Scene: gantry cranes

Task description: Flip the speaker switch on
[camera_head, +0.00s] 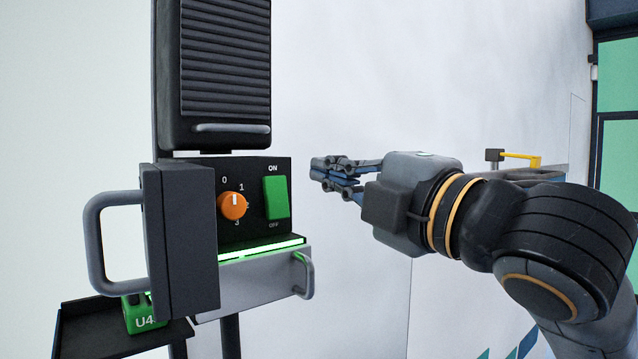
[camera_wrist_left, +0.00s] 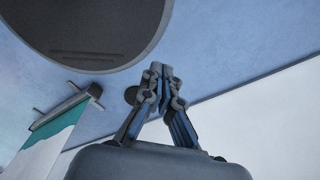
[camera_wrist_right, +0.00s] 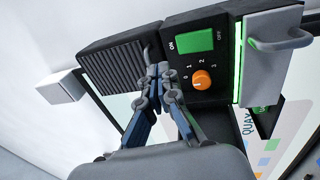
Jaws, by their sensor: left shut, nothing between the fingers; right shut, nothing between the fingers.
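The speaker switch (camera_head: 277,198) is a green rocker on a black panel (camera_head: 258,227), with ON above it and OFF below. I cannot tell which end is pressed in. It also shows in the right wrist view (camera_wrist_right: 195,41). Above the panel is the black ribbed speaker (camera_head: 226,60). My right gripper (camera_head: 316,171) is shut and empty, in the air to the right of the panel and apart from the switch. Its fingers (camera_wrist_right: 160,70) cover part of the panel in the right wrist view. My left gripper (camera_wrist_left: 160,70) is shut and empty, outside the head view.
An orange dial (camera_head: 232,206) sits left of the switch. A dark box (camera_head: 186,240) with a grey handle (camera_head: 97,245) juts out at left. Below is a grey drawer-like front (camera_head: 254,281) with a handle under a lit green strip. A green U4 block (camera_head: 142,316) stands on a dark tray (camera_head: 80,329).

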